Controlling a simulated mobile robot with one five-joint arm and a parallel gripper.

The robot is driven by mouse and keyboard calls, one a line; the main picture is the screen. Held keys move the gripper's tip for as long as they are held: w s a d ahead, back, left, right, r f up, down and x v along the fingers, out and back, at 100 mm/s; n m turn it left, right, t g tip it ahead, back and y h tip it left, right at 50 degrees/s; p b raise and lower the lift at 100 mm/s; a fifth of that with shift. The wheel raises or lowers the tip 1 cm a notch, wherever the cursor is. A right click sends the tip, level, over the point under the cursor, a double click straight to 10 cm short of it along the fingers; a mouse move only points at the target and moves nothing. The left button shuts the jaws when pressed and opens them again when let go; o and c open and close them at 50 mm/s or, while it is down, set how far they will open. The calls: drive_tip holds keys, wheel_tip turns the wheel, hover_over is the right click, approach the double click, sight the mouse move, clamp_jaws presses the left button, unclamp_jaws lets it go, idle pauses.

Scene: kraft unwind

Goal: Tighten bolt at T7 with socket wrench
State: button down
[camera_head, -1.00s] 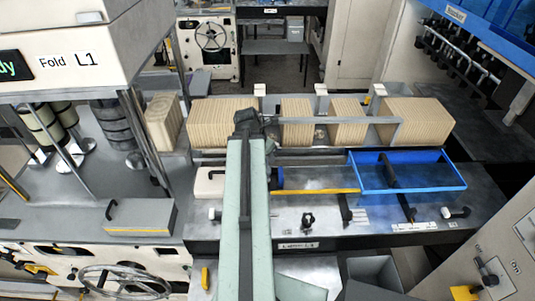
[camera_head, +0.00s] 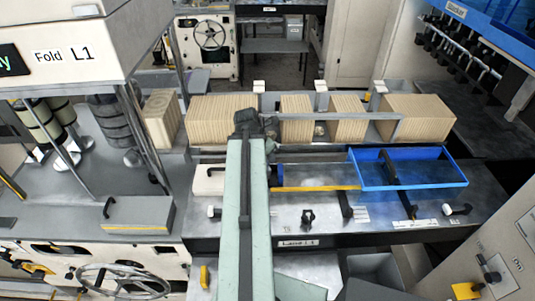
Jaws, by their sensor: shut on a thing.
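My arm rises from the bottom edge to a dark joint just in front of the brown stacks. The jaws do not show; the arm hides whatever lies behind it. No socket wrench can be made out. No T7 mark is readable. On the grey bench (camera_head: 380,231) stand a small black fitting (camera_head: 308,218) right of my arm, a black-and-white knob (camera_head: 457,209) at the right, and a white-ended knob (camera_head: 214,211) left of my arm. I cannot tell which part is the bolt.
Brown folded stacks (camera_head: 222,120) stand behind a metal rail (camera_head: 340,117). A blue tray (camera_head: 452,173) lies at right, with black bars near it. The Fold L1 machine (camera_head: 75,35) overhangs at left. A control panel (camera_head: 505,257) stands at lower right.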

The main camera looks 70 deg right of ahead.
drive_tip(key=shift+f+b, duration=0.85)
idle(1.6)
